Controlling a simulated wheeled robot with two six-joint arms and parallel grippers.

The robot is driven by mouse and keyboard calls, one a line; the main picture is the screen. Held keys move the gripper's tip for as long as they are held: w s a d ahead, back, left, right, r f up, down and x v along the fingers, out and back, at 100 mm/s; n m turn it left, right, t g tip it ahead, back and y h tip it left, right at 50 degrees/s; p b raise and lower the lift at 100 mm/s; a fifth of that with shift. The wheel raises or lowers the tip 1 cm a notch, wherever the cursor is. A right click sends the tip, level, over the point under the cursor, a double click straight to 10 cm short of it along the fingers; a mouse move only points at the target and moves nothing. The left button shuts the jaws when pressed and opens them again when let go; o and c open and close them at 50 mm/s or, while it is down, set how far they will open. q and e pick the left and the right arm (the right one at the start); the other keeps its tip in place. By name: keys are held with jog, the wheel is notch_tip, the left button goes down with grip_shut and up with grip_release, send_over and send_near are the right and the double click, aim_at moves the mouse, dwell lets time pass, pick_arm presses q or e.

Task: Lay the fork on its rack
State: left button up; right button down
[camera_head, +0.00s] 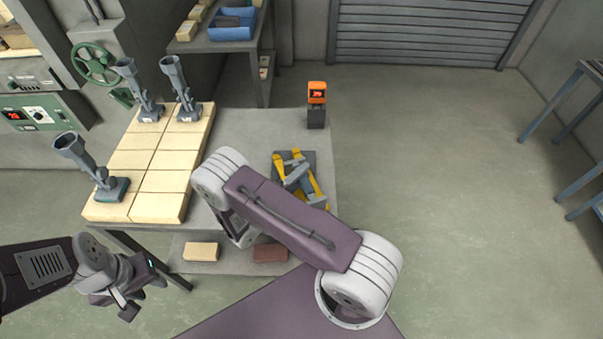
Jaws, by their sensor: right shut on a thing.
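A dark grey rack plate (309,157) lies at the right side of the grey table. Yellow bars (280,166) show on it, and I take them to be the fork, though I cannot clearly part fork from rack. My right gripper (294,177) is partly seen as grey parts over the bars, shut on what seems to be the fork. My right arm's purple link hides the near part of this area, so I cannot tell whether the fork touches the rack. My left gripper (144,299) is open and empty, off the table's near left corner.
Cream blocks (155,160) cover the table's left part, with several grey funnel-topped stands (180,90) on them. An orange display (317,93) stands at the table's far right. A cream brick (201,251) and a brown brick (270,252) lie on a lower shelf.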

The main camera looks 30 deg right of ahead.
jog(key=shift+s+r, duration=0.15)
jog(key=shift+f, duration=0.2)
jog(key=shift+f+b, duration=0.45)
jog(key=shift+f, duration=0.05)
jog(key=c, duration=1)
grip_release()
jog(key=shift+r, duration=0.1)
jog(key=shift+c, duration=0.2)
